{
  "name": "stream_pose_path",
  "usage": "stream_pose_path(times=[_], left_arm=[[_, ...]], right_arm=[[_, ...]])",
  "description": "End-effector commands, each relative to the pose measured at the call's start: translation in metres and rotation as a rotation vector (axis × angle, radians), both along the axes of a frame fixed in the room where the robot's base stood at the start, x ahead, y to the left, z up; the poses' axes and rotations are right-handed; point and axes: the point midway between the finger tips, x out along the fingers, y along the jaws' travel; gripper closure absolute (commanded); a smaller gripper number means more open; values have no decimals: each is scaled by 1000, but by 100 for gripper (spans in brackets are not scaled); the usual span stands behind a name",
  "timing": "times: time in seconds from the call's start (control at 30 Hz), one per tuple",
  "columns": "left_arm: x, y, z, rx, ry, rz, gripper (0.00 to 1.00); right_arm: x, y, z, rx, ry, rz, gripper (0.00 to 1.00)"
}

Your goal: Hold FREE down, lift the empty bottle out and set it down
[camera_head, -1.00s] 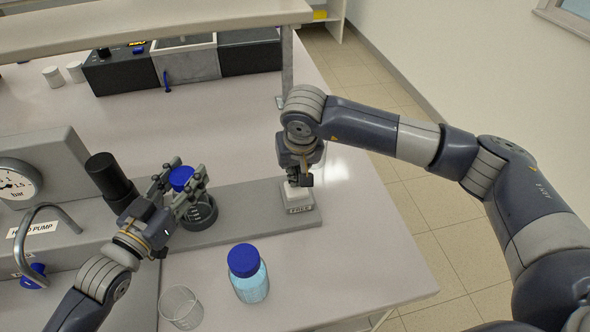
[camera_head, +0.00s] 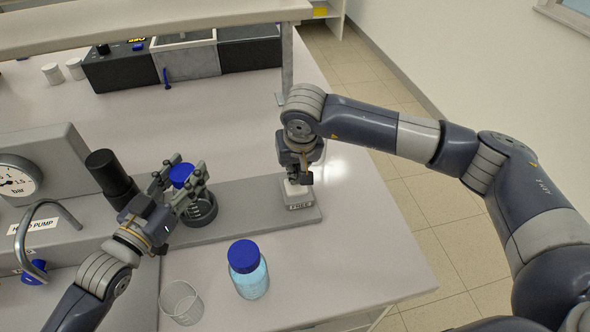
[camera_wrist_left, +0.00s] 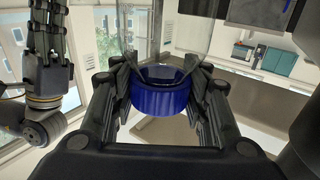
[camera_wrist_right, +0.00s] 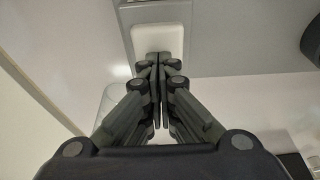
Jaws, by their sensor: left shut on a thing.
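The blue cap (camera_head: 181,174) of the empty bottle is between the fingers of my left gripper (camera_head: 180,190), which is shut on it. The same cap (camera_wrist_left: 160,97) fills the middle of the left wrist view. The bottle's glass is mostly hidden by the fingers and the dark round holder (camera_head: 201,213) below; I cannot tell how far it sits in. My right gripper (camera_head: 297,184) points down with its fingers together on or just above the pale FREE block (camera_head: 299,198). In the right wrist view the shut fingertips (camera_wrist_right: 160,63) overlap the white pad (camera_wrist_right: 158,38).
A blue-capped bottle of light blue liquid (camera_head: 249,278) and an empty glass beaker (camera_head: 181,303) stand in front of the grey base. A black cylinder (camera_head: 108,176) and a gauge (camera_head: 15,182) are at the left. The bench front right is clear.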

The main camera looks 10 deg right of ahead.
Motion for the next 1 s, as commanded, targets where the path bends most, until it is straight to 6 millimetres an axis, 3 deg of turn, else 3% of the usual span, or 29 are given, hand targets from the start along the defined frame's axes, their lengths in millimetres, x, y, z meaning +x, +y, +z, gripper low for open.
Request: stream_pose_path(times=[0.07,1.0], left_arm=[[0,0,-5,6,13,1,88],[0,0,40,1,-3,0,88]], right_arm=[[-4,0,-7,-5,16,2,100],[-5,0,-8,-5,18,3,100]])
